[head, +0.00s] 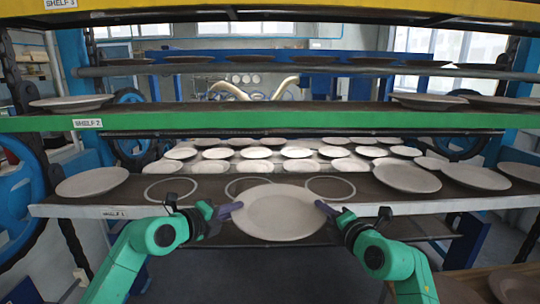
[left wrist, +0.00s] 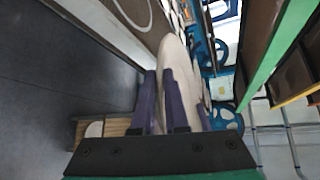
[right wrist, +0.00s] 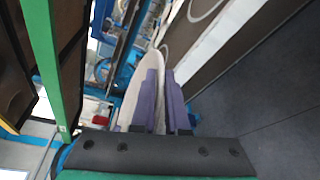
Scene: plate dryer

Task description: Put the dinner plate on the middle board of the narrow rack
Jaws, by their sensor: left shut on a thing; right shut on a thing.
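A pale dinner plate (head: 280,213) is held between my two grippers at the front edge of the lowest board, overlapping that edge in the head view. My left gripper (head: 232,208) is shut on its left rim, and my right gripper (head: 323,206) is shut on its right rim. The plate also shows between the fingers in the left wrist view (left wrist: 174,52) and the right wrist view (right wrist: 126,82). The rack has a green board marked SHELF 2 (head: 250,122), a lower white-edged board marked SHELF 1 (head: 85,211) and a yellow board marked SHELF 3 (head: 200,10).
SHELF 1 carries several empty rings, including one at right (head: 330,187), and a plate at left (head: 92,181). More plates stand at right (head: 407,178). SHELF 2 holds plates at left (head: 70,104) and right (head: 430,101); its middle looks clear. A plate (head: 515,287) lies at lower right.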

